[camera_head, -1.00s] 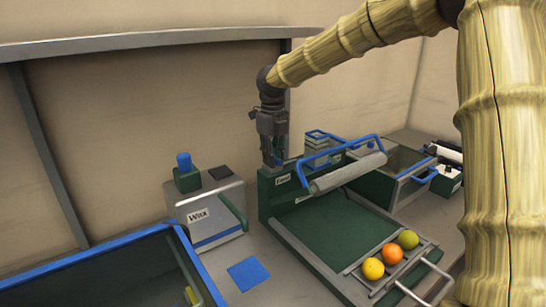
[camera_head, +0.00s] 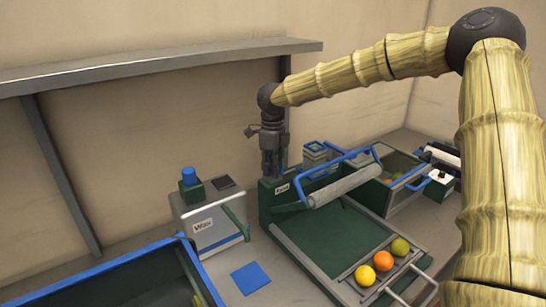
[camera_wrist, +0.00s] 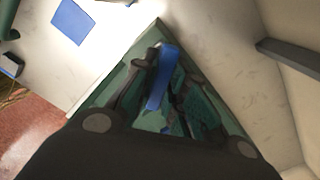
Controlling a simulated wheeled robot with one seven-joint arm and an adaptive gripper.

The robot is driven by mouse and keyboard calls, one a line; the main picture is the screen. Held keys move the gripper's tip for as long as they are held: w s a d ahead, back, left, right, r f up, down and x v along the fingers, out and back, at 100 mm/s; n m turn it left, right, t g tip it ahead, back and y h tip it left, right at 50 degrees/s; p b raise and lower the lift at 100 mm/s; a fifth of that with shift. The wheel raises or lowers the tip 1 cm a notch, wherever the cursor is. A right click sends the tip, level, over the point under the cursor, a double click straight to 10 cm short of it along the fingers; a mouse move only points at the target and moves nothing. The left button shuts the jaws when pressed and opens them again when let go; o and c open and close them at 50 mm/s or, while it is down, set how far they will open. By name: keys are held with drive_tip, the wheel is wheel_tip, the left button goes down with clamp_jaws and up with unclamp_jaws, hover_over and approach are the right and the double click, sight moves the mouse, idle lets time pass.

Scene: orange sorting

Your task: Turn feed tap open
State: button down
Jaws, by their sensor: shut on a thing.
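The feed tap shows as a blue handle (camera_wrist: 163,78) on top of the dark green feed unit (camera_wrist: 152,38) in the wrist view. My gripper (camera_wrist: 162,92) is shut on this blue handle, with a dark finger on either side of it. In the head view my gripper (camera_head: 273,172) points straight down onto the back corner of the green unit (camera_head: 266,212) with the "Feed" label (camera_head: 283,189). The fingers hide the tap there, so its exact turn angle is hard to tell.
Right of the gripper is a grey roller (camera_head: 346,187) with a blue frame. Several fruits, including an orange (camera_head: 383,261), sit at the front. A "Wax" box (camera_head: 207,222) stands left, a blue-rimmed bin (camera_head: 95,276) at front left. A shelf (camera_head: 160,62) runs behind.

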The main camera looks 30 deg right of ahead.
drive_tip(key=n+p, duration=0.4)
drive_tip(key=p, duration=0.1)
drive_tip(key=n+p, duration=0.2)
drive_tip(key=shift+r+n, duration=0.3)
drive_tip(key=shift+r, duration=0.05)
drive_tip(key=n+p, duration=0.4)
drive_tip(key=shift+w+f+n, duration=0.1)
drive_tip(key=shift+f+n, duration=0.05)
drive_tip(key=shift+n, duration=0.55)
drive_tip(key=c, duration=1.4)
unclamp_jaws()
drive_tip(key=shift+f, duration=0.15)
drive_tip(key=shift+c, duration=0.2)
wheel_tip(320, 180, up, 12)
drive_tip(key=shift+d, duration=0.15)
